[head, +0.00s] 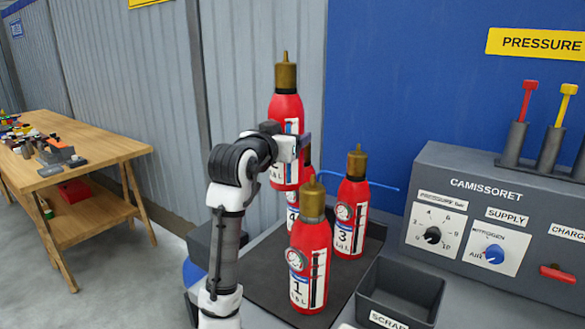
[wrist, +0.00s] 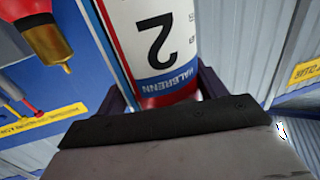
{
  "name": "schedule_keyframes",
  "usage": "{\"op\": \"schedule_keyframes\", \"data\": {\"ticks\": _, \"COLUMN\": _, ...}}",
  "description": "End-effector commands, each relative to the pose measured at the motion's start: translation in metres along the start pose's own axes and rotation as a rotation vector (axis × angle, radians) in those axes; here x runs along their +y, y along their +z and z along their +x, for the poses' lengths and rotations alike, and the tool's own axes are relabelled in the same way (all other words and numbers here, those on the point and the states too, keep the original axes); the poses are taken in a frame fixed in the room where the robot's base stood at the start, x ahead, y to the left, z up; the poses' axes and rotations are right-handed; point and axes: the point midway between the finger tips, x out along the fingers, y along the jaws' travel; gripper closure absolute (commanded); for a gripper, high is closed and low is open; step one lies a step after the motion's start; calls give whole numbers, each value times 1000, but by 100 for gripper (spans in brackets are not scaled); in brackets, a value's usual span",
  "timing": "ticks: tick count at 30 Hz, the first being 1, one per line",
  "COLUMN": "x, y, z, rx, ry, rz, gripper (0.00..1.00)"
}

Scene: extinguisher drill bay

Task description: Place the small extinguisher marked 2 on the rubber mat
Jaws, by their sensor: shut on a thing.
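The red extinguisher marked 2 (head: 287,108) is held upright in the air, above and behind the other extinguishers in the head view. Its white label with a black 2 (wrist: 158,42) fills the top middle of the wrist view. My gripper (head: 303,146) is shut around its body; in the wrist view my gripper (wrist: 160,95) has a finger on each side of it. The dark rubber mat (head: 262,264) lies on the bench below. Extinguishers 1 (head: 310,262), 3 (head: 350,213) and 4 (head: 293,219) stand on it; 4 is mostly hidden.
A dark scrap bin (head: 403,286) stands right of the mat. A grey control panel (head: 480,176) with dials and levers is farther right. Bare mat shows left of extinguisher 1. A wooden workbench (head: 85,148) is at the far left. A blue hose runs behind extinguisher 3.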

Motion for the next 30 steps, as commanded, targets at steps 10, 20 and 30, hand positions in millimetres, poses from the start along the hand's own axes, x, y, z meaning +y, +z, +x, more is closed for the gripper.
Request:
{"op": "schedule_keyframes", "data": {"ticks": 10, "x": 0, "y": 58, "z": 2, "rx": 6, "ry": -2, "rz": 0, "gripper": 100}}
{"op": "schedule_keyframes", "data": {"ticks": 20, "x": 0, "y": 121, "z": 4, "rx": 8, "ry": -1, "rz": -1, "gripper": 100}}
{"op": "schedule_keyframes", "data": {"ticks": 30, "x": 0, "y": 150, "z": 6, "rx": 11, "ry": -1, "rz": 4, "gripper": 100}}
